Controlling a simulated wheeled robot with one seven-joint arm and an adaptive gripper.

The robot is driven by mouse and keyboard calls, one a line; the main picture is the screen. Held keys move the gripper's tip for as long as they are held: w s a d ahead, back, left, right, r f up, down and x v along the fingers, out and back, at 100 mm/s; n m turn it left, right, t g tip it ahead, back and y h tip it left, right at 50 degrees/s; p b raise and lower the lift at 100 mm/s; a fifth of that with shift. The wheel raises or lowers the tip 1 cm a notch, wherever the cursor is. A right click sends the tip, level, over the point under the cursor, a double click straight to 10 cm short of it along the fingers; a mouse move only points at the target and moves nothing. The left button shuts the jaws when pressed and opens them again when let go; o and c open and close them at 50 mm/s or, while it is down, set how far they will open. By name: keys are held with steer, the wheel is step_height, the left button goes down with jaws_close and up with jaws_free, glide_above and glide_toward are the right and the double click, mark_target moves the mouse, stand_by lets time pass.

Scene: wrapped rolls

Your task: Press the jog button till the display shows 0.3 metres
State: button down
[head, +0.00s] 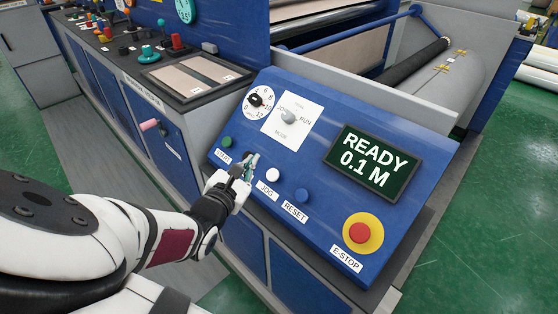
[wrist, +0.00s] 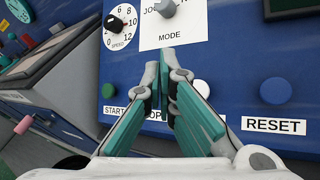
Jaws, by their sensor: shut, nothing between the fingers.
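The jog button (head: 272,176) is a white round button on the sloped blue control panel, above its JOG label. It also shows in the wrist view (wrist: 201,87), just right of my fingers, which hide its label. My gripper (head: 251,161) is shut and empty, its teal fingers over the stop position, left of the jog button. In the wrist view its tips (wrist: 166,62) point up toward the mode plate. The gripper appears apart from the jog button; contact with the panel cannot be told. The display (head: 373,162) reads READY 0.1 M.
The green start button (head: 226,142) is left of my gripper. The blue reset button (head: 302,195) and red E-stop (head: 360,233) on yellow lie to the right. The mode knob (head: 290,117) and speed dial (head: 257,101) are above. The stop button is hidden.

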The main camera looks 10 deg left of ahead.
mark_target(271, 180)
steer(key=shift+w+d+f+b, duration=0.45)
steer(key=shift+w+f+b, duration=0.35)
steer(key=shift+f+b, duration=0.25)
steer(key=shift+w+d+f+b, duration=0.5)
steer(key=shift+w+f+b, duration=0.25)
steer(key=shift+f+b, duration=0.3)
steer(key=shift+w+d+f+b, duration=0.45)
steer(key=shift+w+f+b, duration=0.45)
steer(key=shift+f, duration=0.25)
steer(key=shift+f, duration=0.1)
steer(key=shift+w+d+f+b, duration=0.1)
steer(key=shift+f+b, duration=0.1)
steer(key=shift+b, duration=0.1)
steer(key=shift+w+d+f+b, duration=0.35)
steer(key=shift+w+f+b, duration=0.15)
steer(key=shift+f+b, duration=0.2)
stand_by(0.6)
steer(key=shift+s+a+r+p, duration=0.25)
steer(key=shift+s+r+p, duration=0.15)
steer(key=shift+r+p, duration=0.15)
steer(key=shift+s+a+r+p, duration=0.2)
steer(key=shift+s+r+p, duration=0.15)
steer(key=shift+r+p, duration=0.15)
steer(key=s+r+p, duration=0.1)
steer(key=a+r+p, duration=0.1)
steer(key=s+r+p, duration=0.1)
steer(key=shift+s+a+r+p, duration=0.35)
steer(key=shift+r+p, duration=0.05)
